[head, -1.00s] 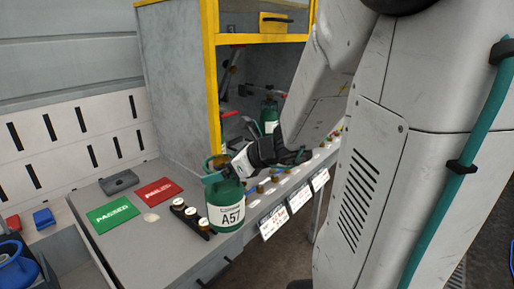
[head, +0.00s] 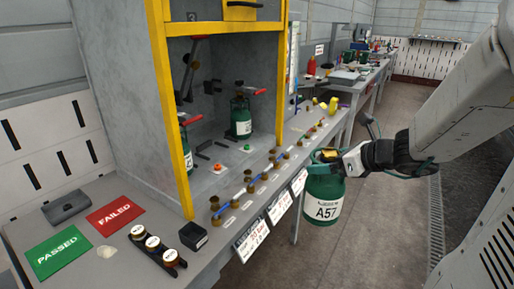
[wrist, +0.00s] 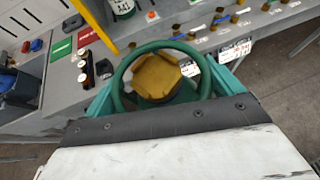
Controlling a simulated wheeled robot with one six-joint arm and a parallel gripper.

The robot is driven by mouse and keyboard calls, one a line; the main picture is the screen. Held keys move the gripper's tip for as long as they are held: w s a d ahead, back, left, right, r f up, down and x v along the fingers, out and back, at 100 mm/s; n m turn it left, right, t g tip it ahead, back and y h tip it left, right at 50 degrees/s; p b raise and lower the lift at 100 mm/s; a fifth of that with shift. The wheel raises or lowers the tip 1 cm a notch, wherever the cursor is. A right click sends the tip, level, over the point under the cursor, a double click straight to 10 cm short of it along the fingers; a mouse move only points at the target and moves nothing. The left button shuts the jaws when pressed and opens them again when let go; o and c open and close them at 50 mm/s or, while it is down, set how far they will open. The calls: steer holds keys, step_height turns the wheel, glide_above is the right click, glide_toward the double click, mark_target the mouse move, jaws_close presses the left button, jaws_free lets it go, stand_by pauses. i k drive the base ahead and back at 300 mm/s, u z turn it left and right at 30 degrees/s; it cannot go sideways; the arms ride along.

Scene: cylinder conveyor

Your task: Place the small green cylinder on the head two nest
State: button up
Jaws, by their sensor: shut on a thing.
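The small green cylinder (head: 323,205), with a white label reading A57 and a brass top, is held upright in the air by my gripper (head: 335,158). My gripper is shut on its collar. The cylinder hangs in front of the bench edge, over the floor. In the wrist view the cylinder's green ring collar (wrist: 119,75) and brass valve (wrist: 157,77) show between the fingers; its body is hidden below. I cannot tell which nest is head two.
Several brass fittings (head: 250,188) line the bench's front edge, with white signs (head: 283,207) below.

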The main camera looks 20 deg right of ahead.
mark_target(214, 153)
steer(key=z, duration=1.35)
steer(key=i, duration=1.45)
steer(key=u, duration=2.6)
steer(key=i, duration=0.5)
steer(key=z, duration=0.1)
